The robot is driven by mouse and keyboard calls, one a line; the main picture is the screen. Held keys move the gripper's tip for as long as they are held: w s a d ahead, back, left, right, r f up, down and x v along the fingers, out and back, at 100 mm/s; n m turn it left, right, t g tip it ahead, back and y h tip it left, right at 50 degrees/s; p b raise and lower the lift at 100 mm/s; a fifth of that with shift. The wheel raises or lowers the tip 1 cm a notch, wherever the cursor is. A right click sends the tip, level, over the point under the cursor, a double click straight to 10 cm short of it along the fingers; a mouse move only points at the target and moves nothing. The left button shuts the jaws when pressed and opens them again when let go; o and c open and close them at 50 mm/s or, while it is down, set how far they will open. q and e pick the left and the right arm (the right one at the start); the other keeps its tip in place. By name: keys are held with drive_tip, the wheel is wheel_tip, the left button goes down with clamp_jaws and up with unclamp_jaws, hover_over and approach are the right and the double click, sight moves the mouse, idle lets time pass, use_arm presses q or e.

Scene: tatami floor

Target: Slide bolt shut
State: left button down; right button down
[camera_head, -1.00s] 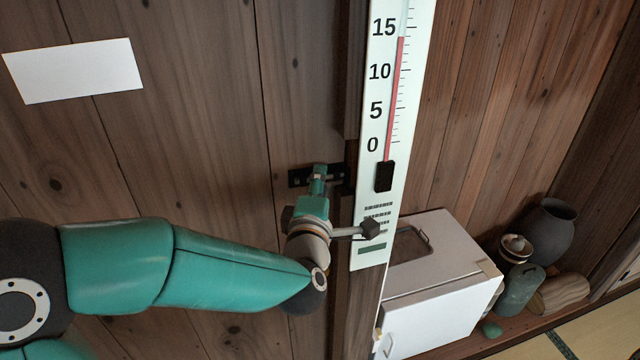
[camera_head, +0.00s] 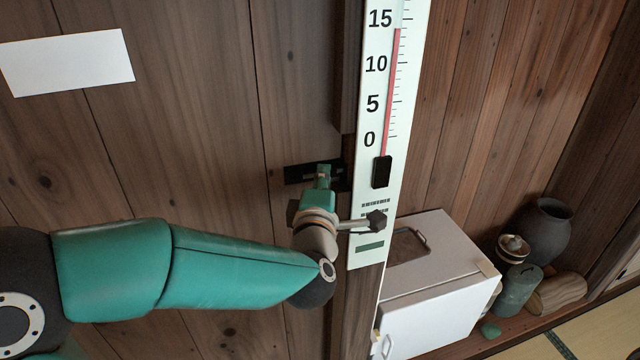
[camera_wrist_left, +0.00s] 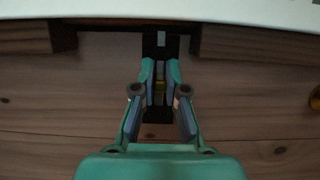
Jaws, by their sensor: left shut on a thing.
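The dark slide bolt (camera_head: 299,174) is fixed on the wooden door beside the dark post. My left gripper (camera_head: 323,172) reaches it from below and covers much of it in the head view. In the left wrist view the fingers of the left gripper (camera_wrist_left: 160,72) are closed together on a small part of the bolt, with a yellowish bit between them. The bolt's black plate (camera_wrist_left: 157,115) shows below the fingertips, and a dark piece continues above them to the gap in the wood. My right gripper is not in view.
A white thermometer board (camera_head: 395,95) hangs on the post just right of my wrist. A white paper (camera_head: 66,63) is on the door. A white cabinet (camera_head: 440,305), a dark pot (camera_head: 546,228) and a log (camera_head: 558,292) stand at the right.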

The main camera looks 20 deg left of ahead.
use_arm(q)
drive_tip(key=shift+d+f, duration=0.15)
drive_tip(key=shift+d, duration=0.05)
drive_tip(key=c, duration=1.2)
unclamp_jaws()
drive_tip(key=shift+w, duration=0.1)
drive_tip(key=v, duration=1.2)
drive_tip(key=shift+a, duration=0.1)
